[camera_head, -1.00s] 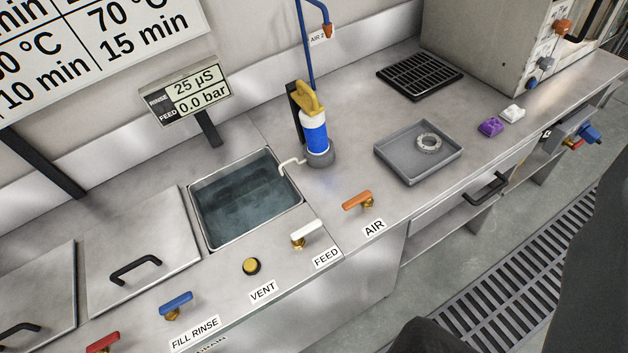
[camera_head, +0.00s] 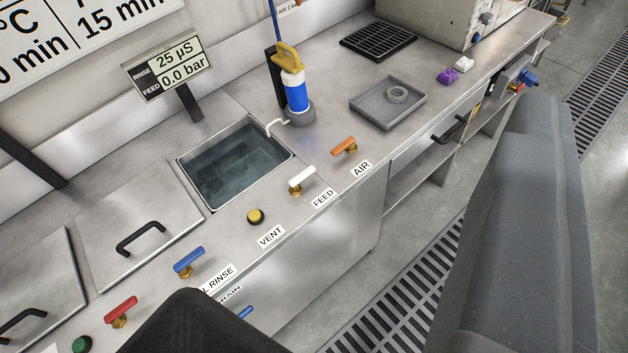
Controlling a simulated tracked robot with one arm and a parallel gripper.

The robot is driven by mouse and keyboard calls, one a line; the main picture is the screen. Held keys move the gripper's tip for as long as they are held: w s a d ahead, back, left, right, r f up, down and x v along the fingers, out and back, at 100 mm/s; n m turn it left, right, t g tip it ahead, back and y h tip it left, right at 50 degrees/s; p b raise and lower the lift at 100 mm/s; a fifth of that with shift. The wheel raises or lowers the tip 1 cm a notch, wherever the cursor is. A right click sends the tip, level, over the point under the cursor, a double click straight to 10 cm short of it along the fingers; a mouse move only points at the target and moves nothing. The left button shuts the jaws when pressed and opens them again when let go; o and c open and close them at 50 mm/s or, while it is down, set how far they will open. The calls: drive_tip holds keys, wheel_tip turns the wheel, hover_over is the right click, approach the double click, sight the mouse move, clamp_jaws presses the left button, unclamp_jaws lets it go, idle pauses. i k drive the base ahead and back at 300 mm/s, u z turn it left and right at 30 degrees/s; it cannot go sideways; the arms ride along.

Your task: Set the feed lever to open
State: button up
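The feed lever is a white handle (camera_head: 302,178) on a brass valve stem, on the front strip of the steel bench by the sink. The FEED label (camera_head: 323,198) lies just in front of it. The handle points up and to the right in the picture, roughly along the bench edge. The display (camera_head: 168,68) reads RINSE 25 µS and FEED 0.0 bar. I cannot make out my gripper's fingertips. Dark parts, probably of my own arm, fill the bottom centre and right of the view, clear of the white handle in the picture.
An orange AIR lever (camera_head: 344,146) is right of the feed lever. A yellow VENT button (camera_head: 255,216) and blue lever (camera_head: 188,259) are left. Behind are a water-filled sink (camera_head: 180,162) and a blue-white cylinder (camera_head: 296,92).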

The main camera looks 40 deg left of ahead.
sight(293, 183)
drive_tip(key=u, duration=0.15)
drive_tip(key=i, duration=0.9)
drive_tip(key=z, duration=0.05)
